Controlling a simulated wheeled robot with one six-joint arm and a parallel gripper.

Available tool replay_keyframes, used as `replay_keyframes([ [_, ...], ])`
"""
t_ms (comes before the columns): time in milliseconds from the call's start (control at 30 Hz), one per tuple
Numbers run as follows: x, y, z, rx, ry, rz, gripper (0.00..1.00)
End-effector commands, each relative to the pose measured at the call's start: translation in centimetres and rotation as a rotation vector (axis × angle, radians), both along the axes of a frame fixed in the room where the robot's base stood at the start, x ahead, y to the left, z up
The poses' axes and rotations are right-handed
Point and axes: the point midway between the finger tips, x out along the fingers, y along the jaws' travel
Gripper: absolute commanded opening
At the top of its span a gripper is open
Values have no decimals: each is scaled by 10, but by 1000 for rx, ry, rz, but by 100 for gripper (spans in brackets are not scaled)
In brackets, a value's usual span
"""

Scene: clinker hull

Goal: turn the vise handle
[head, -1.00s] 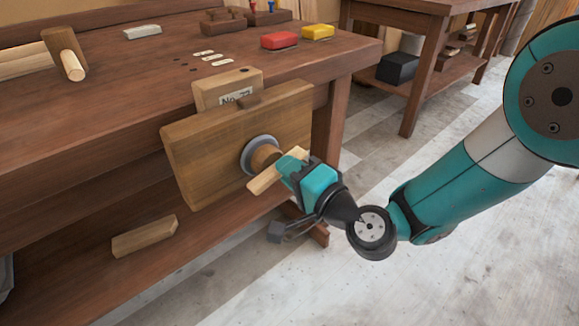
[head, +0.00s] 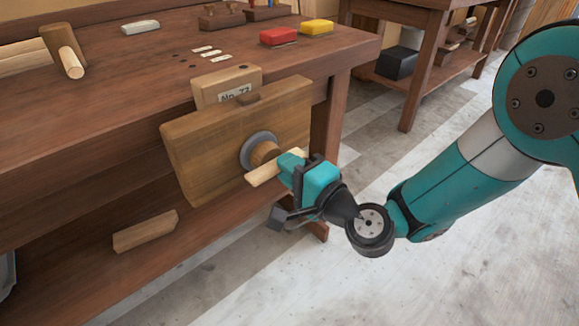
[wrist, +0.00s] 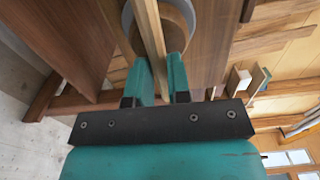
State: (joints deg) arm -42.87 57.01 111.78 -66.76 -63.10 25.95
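The vise on the bench front has a broad wooden jaw (head: 215,140) with a grey metal ring around a round wooden hub (head: 265,153). The vise handle (head: 262,174) is a pale wooden bar across the hub, slanting from lower left to upper right. My gripper (head: 290,164) is at the handle's middle, in front of the hub, and hides part of both. In the wrist view the handle (wrist: 150,38) runs between the two teal fingers of my gripper (wrist: 160,75), which look closed on it. The ring and hub show behind the fingertips.
A numbered wooden block (head: 226,86) stands above the jaw at the bench edge. The bench (head: 120,75) holds a red box (head: 279,36) and a yellow box (head: 316,26). A wood offcut (head: 145,231) lies on the lower shelf. The floor at right is open.

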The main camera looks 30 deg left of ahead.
Motion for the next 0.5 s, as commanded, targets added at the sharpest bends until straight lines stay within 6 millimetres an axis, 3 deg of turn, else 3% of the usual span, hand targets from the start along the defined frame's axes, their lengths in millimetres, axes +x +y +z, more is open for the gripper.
replay_keyframes([
  [33,0,-1,-1,-2,1,-1,30],
  [100,0,0,0,-1,-1,0,39],
  [500,-4,-8,-4,-3,-2,2,39],
])
